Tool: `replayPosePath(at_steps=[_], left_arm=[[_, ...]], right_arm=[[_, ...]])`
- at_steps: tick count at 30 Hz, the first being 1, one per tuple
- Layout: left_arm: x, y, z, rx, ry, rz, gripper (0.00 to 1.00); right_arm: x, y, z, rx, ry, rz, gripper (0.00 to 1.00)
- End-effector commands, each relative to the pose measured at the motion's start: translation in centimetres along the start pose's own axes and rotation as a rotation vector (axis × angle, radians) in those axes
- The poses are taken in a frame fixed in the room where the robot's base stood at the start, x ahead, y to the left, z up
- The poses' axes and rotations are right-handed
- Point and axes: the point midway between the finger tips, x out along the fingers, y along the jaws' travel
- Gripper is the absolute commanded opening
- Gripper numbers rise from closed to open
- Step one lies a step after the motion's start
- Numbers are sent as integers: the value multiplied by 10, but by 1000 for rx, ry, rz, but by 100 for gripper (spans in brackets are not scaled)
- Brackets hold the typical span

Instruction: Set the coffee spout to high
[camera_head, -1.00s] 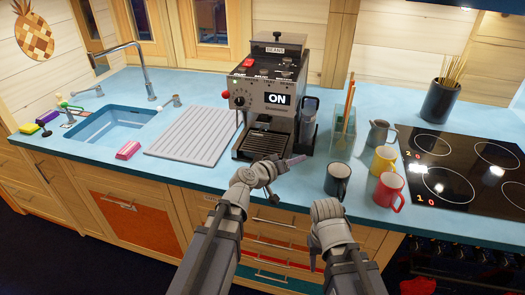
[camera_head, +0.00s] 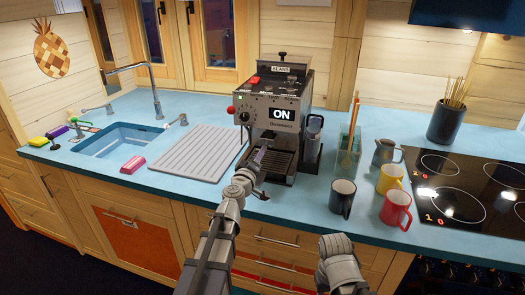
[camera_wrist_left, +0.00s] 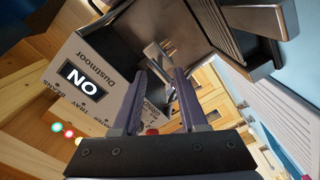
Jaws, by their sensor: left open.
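The coffee machine (camera_head: 272,118) stands on the blue counter, its display lit "ON". My left gripper (camera_head: 262,155) is right in front of it, level with the bay above the drip tray (camera_head: 266,164). In the left wrist view, the two purple-grey fingers (camera_wrist_left: 158,85) are apart. A small metal spout (camera_wrist_left: 155,55) shows beyond and between the fingertips, under the machine's head (camera_wrist_left: 100,70). I cannot tell whether the fingers touch it. In the head view the spout is hidden by the gripper. My right gripper (camera_head: 335,246) is low at the counter's front edge, its jaws not clear.
A black mug (camera_head: 342,197), red mug (camera_head: 396,208) and yellow mug (camera_head: 389,178) stand to the right of the machine. A glass holder (camera_head: 347,150) is beside it. A ribbed drainboard (camera_head: 197,152) lies left. The cooktop (camera_head: 465,185) is far right.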

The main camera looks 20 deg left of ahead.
Motion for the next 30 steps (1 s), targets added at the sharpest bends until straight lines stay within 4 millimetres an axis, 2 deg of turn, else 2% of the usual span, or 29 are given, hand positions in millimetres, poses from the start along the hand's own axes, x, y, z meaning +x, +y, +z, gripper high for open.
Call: replayPosePath(at_steps=[1,6,16,27,30], left_arm=[[13,0,0,0,-1,0,42],[36,0,0,0,-2,1,42],[41,0,1,0,-1,1,42],[41,0,1,1,-1,1,2],[41,0,1,1,-1,0,0]], right_arm=[[0,0,0,0,0,0,50],[0,0,0,0,0,0,50],[0,0,0,0,0,0,50],[0,0,0,0,0,0,50],[0,0,0,0,0,0,50]])
